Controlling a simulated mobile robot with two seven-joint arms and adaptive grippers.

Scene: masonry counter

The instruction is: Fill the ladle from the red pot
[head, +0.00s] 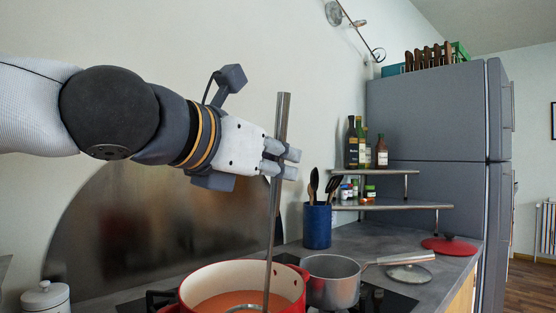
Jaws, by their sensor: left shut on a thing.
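The red pot (189,290) stands on the stove at the bottom of the head view, with a pale inside and orange liquid (225,301) in it. My left gripper (287,158) is above the pot's right side, shut on the upright handle of the metal ladle (272,230). The ladle's handle runs down into the pot. Its lower end shows at the bottom edge as a curved rim by the liquid; how much the bowl holds cannot be told. My right gripper is not in view.
A steel saucepan (331,283) stands right of the red pot, its handle pointing right. Behind it is a blue utensil holder (317,227). A red lid (449,245) and a glass lid (409,274) lie on the counter. Shelves with bottles (382,152) stand before the grey fridge (430,119).

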